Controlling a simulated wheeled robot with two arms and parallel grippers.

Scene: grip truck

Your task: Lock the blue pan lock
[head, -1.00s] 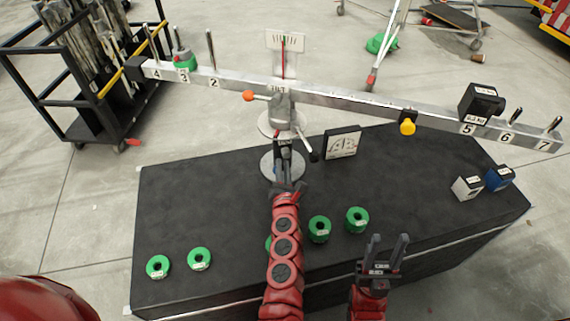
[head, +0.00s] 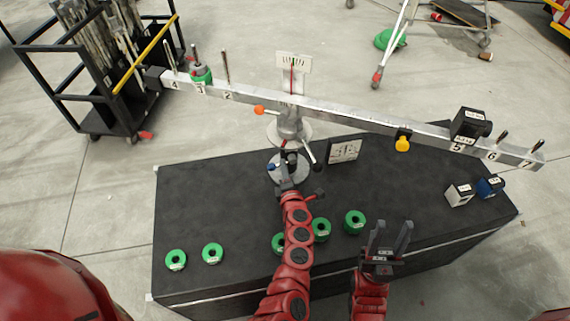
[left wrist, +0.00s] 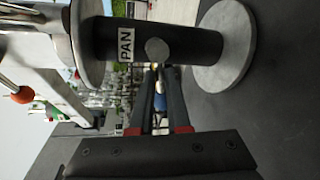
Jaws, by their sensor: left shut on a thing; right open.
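The pan post is a black upright with a round base; its "PAN" label (left wrist: 126,45) and a round knob (left wrist: 157,50) show in the left wrist view. The blue pan lock (left wrist: 160,101) shows as a small blue part between my left fingers there, and a bit of blue (head: 271,167) shows beside the post in the head view. My left gripper (head: 283,170) is shut on it at the post; it also shows in the left wrist view (left wrist: 160,88). The fingers hide much of the lock. My right gripper (head: 389,238) is open and empty above the table's front.
A long numbered beam (head: 320,112) crosses above the black table (head: 220,210), bearing a black block (head: 469,125) and a yellow weight (head: 403,142). An orange knob (head: 259,110) is near the pivot. Several green rings (head: 355,221) lie along the table's front.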

